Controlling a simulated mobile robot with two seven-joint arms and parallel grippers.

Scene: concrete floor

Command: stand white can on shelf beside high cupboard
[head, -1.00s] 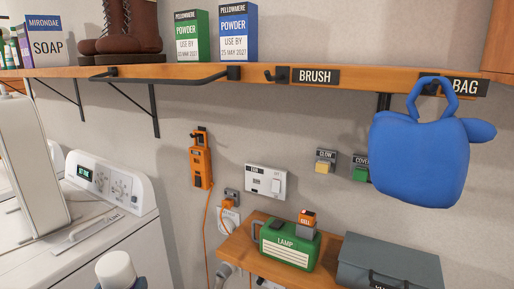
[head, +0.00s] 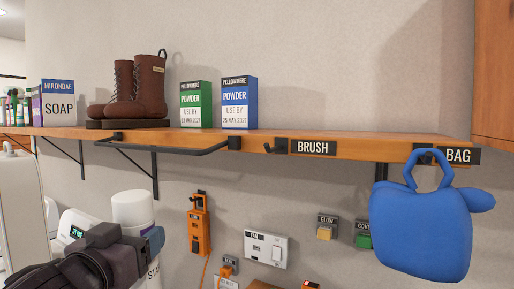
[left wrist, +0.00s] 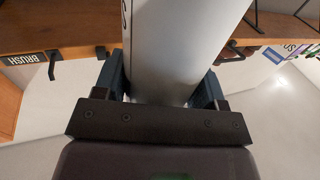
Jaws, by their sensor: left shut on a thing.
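My left gripper (head: 148,240) is shut on a white can (head: 133,208) at the lower left of the head view, below the shelf's level. The can is upright with a white cap, and part of its dark lettering shows. In the left wrist view the can (left wrist: 175,50) stands between the two jaws (left wrist: 165,88). The wooden shelf (head: 270,143) runs along the wall. The high cupboard (head: 494,75) is at the right edge, above the shelf's right end. My right gripper is not in view.
Brown boots (head: 137,92), a green powder box (head: 196,105), a blue powder box (head: 239,103) and a soap box (head: 57,103) stand on the shelf. The shelf is clear right of the blue box. A blue bag (head: 420,225) hangs at its right end. A rail (head: 165,150) juts out below the edge.

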